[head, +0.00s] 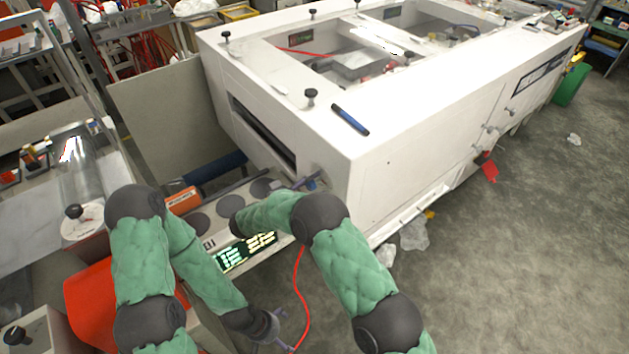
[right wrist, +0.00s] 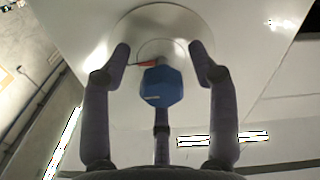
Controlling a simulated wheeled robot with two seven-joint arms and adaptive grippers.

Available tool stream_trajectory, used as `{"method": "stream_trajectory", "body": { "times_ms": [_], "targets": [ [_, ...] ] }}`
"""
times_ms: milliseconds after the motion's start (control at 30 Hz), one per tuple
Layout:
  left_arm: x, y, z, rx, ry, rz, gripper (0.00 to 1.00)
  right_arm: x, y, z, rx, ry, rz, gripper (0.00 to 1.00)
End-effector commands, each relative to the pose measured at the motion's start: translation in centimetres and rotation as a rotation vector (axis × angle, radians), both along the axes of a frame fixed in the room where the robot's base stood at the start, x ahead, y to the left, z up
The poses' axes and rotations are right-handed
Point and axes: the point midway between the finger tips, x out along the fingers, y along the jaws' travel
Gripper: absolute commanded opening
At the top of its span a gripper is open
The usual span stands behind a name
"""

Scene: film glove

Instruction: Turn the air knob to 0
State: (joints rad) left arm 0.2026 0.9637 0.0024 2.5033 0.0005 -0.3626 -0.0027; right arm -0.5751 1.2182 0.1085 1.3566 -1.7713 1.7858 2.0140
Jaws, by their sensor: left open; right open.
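A blue faceted knob (right wrist: 161,86) with a red-orange pointer sits on a round white plate (right wrist: 188,30) in the right wrist view. Its scale marks cannot be read, so I cannot tell its setting. My right gripper (right wrist: 160,50) is open, with its fingers apart on either side of the knob; whether they touch it is unclear. In the head view my right gripper (head: 308,182) is at the near corner of the white machine, small and partly hidden by my arm. My left gripper (head: 282,328) is open and empty, low over the floor.
The large white machine (head: 400,130) carries several black knobs and a blue marker (head: 350,120) on top. A panel with a lit green display (head: 248,250) lies between my arms. A red cable (head: 300,290) hangs near my left gripper. Grey floor is open at right.

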Motion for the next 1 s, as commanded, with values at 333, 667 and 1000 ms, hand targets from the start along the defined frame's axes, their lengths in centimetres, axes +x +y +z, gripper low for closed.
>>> {"method": "stream_trajectory", "body": {
  "times_ms": [333,667,1000],
  "targets": [
    [0.0,0.0,0.0,0.0,0.0,0.0,1.0,0.0,0.0,0.0,-0.001,0.001,0.0,0.12],
    [0.0,0.0,-0.2,0.0,0.0,0.0,1.0,-0.1,-0.1,-0.3,-0.01,0.017,0.0,0.04],
    [0.0,0.0,-2.0,0.0,0.0,0.0,1.0,-0.2,-0.1,-0.7,-0.109,0.158,0.0,0.03]
  ]
}}
